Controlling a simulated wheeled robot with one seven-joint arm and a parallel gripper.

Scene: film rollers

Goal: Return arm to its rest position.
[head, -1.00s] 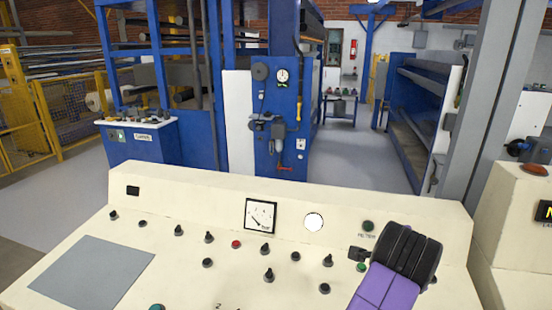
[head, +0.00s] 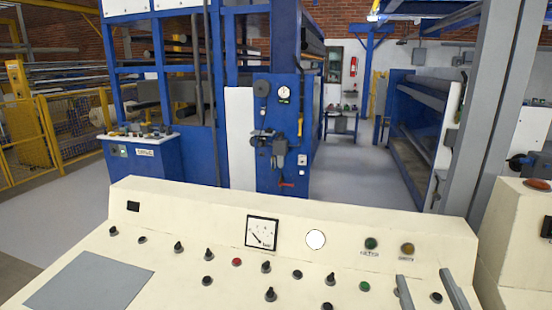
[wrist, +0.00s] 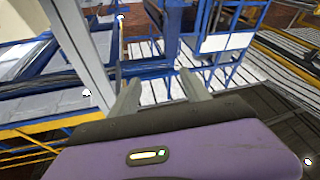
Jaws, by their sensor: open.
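My gripper (head: 425,277) shows in the head view only as two grey fingers at the lower right, in front of the cream control console (head: 190,210). The fingers are apart with nothing between them. The wrist view also shows my gripper (wrist: 160,84), with both fingers spread and empty and the purple wrist housing below. That view looks out over the hall at a tilt. The rest of my arm is out of the head view.
The console carries several knobs and buttons, a gauge (head: 261,232) and a grey pad (head: 90,283). Another cream cabinet (head: 522,240) stands at the right beside a grey post (head: 495,110). Blue machines (head: 283,130) stand behind, with open floor (head: 350,170) between them.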

